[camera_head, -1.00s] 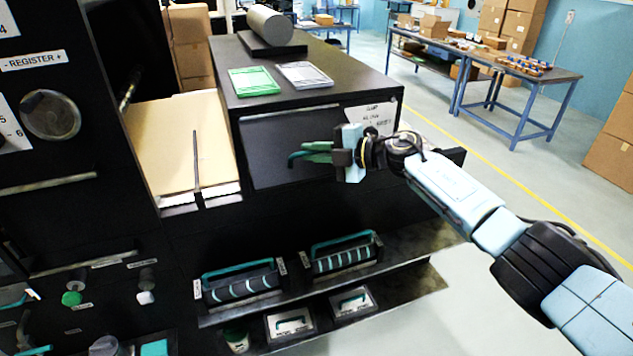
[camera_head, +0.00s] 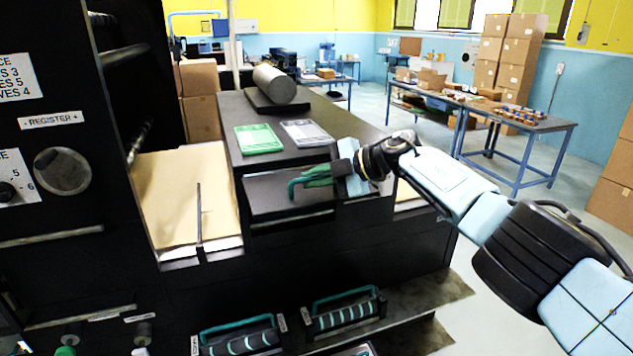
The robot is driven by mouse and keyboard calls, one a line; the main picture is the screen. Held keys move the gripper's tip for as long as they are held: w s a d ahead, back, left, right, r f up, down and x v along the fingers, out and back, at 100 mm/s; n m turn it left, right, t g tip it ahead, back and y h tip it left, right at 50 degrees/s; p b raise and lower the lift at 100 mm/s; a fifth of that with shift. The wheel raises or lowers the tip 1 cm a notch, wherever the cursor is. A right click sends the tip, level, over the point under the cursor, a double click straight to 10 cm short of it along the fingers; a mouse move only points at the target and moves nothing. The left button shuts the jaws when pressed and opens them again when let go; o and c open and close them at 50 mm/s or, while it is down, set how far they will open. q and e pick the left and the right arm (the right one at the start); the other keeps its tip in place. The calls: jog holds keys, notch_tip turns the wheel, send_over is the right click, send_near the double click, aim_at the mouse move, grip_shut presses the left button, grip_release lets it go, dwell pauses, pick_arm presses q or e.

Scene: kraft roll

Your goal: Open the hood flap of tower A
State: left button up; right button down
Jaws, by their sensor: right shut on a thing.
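The hood flap (camera_head: 272,194) is a dark grey panel in the front of the black hood (camera_head: 345,140). It stands swung out and up at a slant, with its lower edge toward me. A green bar handle (camera_head: 296,186) is on the flap. My right gripper (camera_head: 325,178) is shut on this handle from the right, and its fingers hide part of the handle and flap. The space behind the flap is hidden. My left gripper is out of view. I see no tower letter that I can read.
A green tray (camera_head: 258,139), a grey tray (camera_head: 307,133) and a grey roll (camera_head: 275,84) sit on the hood top. Teal-handled rollers (camera_head: 345,310) rest on a low shelf.

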jog(key=shift+r, duration=0.15)
jog(key=c, duration=1.5)
grip_release()
jog(key=shift+w+a, duration=0.15)
jog(key=shift+d, duration=0.25)
jog(key=shift+d+r+p, duration=0.25)
jog(key=shift+d+p, duration=0.15)
jog(key=shift+d, duration=0.1)
jog(key=b+v, duration=0.1)
jog(key=v, duration=1.1)
jog(key=shift+s, duration=0.25)
jog(key=shift+a, duration=0.1)
